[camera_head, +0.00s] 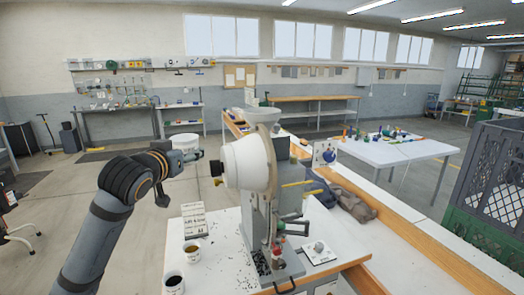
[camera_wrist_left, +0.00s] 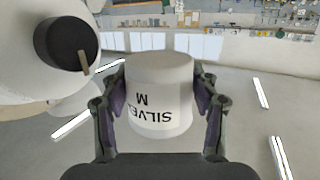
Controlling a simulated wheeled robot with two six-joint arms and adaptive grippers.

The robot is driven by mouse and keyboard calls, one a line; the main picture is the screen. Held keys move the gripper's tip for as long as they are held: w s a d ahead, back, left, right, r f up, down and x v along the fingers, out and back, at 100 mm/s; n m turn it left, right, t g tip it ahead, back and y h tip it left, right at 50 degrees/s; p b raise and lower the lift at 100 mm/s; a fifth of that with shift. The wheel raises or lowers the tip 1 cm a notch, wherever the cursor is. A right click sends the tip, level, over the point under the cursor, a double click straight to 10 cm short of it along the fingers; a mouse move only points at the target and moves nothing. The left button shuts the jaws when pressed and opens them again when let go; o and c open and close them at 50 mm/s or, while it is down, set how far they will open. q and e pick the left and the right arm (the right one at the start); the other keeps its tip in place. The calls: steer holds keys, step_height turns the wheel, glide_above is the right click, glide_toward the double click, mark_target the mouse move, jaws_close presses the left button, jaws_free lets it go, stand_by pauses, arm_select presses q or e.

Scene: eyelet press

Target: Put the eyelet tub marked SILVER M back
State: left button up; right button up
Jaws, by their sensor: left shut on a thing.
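The eyelet tub marked SILVER M (camera_wrist_left: 160,95) is a white, round tub, held between the two fingers of my left gripper (camera_wrist_left: 160,108). Its lettering and the room behind it both appear upside down in the left wrist view. In the head view the tub (camera_head: 184,141) shows as a white cylinder just behind my left gripper (camera_head: 190,156), which partly covers it. It is held up in the air, left of the press's white drum (camera_head: 247,162) and clear of the bench. What is inside it is hidden. My right gripper is out of view.
The press stands on a white bench (camera_head: 225,262). Two open tubs with dark contents, one farther back (camera_head: 191,252) and one at the front (camera_head: 173,285), stand left of it near a printed card (camera_head: 193,220). The drum (camera_wrist_left: 30,50) is close in the wrist view.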

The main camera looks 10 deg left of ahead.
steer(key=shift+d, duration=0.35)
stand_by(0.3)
